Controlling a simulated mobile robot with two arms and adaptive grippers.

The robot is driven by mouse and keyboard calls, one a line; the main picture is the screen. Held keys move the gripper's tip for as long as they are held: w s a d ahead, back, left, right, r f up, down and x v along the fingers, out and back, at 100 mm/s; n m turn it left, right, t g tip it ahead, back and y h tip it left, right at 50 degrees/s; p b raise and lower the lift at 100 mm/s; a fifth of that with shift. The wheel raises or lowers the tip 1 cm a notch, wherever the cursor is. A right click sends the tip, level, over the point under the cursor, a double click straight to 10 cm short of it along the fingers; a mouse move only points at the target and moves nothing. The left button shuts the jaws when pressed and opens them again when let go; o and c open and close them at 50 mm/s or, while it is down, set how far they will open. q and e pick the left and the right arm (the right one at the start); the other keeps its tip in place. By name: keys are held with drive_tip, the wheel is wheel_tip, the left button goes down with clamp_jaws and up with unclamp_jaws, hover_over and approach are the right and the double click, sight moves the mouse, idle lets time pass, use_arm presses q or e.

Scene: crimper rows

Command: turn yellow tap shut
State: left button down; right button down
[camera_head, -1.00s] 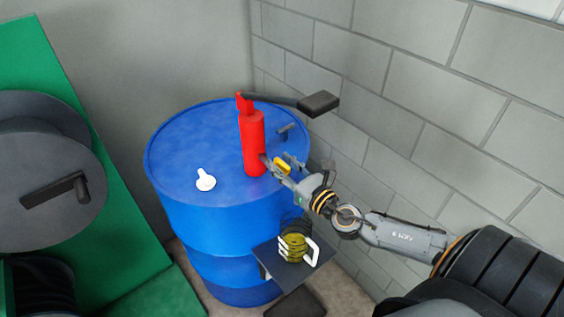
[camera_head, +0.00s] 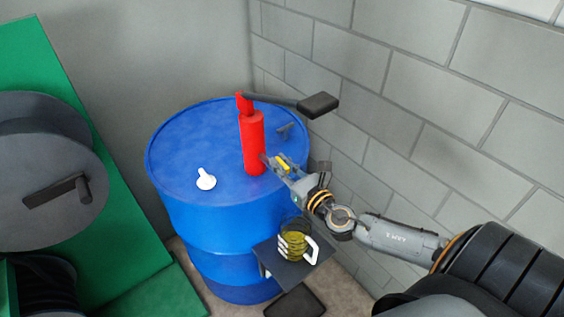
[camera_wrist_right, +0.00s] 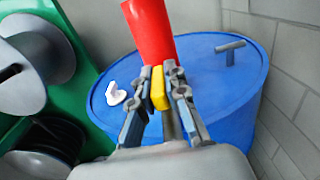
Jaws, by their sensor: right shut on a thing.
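The yellow tap (camera_head: 283,164) sits beside the red pump cylinder (camera_head: 253,145), over the top of the blue drum. My right gripper (camera_head: 277,164) reaches in from the right and is shut on the tap. In the right wrist view the yellow tap handle (camera_wrist_right: 159,88) stands between the two fingers of the right gripper (camera_wrist_right: 159,84). The fingers hide part of the tap's body. My left gripper is in neither view.
The blue drum (camera_head: 195,135) has a white spout-like piece (camera_head: 205,179) and a grey T-shaped fitting (camera_wrist_right: 230,50) on top. A black lever (camera_head: 318,104) juts right. Below, a shelf (camera_head: 268,258) bears a jug (camera_head: 296,241). A block wall (camera_head: 430,90) stands close right.

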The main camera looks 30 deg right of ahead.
drive_tip(key=m+h+p, duration=0.2)
drive_tip(key=h, duration=0.1)
drive_tip(key=m+h+p, duration=0.1)
drive_tip(key=shift+a+r+h+p, duration=0.1)
drive_tip(key=shift+r+h+p, duration=0.15)
drive_tip(key=shift+h+p, duration=0.1)
drive_tip(key=m+g+h+p, duration=0.1)
drive_tip(key=h, duration=0.1)
drive_tip(key=shift+f+m+h, duration=0.1)
drive_tip(key=shift+m+h, duration=0.25)
drive_tip(key=shift+m, duration=0.05)
drive_tip(key=shift+f+m+g+h, duration=0.1)
drive_tip(key=shift+m+g+h, duration=0.75)
drive_tip(key=shift+h, duration=0.35)
drive_tip(key=m+g+h, duration=0.2)
drive_tip(key=m+h, duration=0.1)
drive_tip(key=shift+f, duration=0.1)
drive_tip(key=m+g+h, duration=0.2)
drive_tip(key=g+h, duration=0.1)
drive_tip(key=shift+w+m+g+b, duration=0.1)
drive_tip(key=shift+m+g+b, duration=0.15)
drive_tip(key=shift+g+b, duration=0.1)
drive_tip(key=m+g+h+b, duration=0.2)
drive_tip(key=m+g, duration=0.1)
drive_tip(key=g, duration=0.2)
drive_tip(key=shift+m+g, duration=0.3)
drive_tip(key=shift+m, duration=0.1)
drive_tip(key=shift+m+g+h+b, duration=0.4)
drive_tip(key=shift+m+g, duration=0.4)
drive_tip(key=shift+g, duration=0.7)
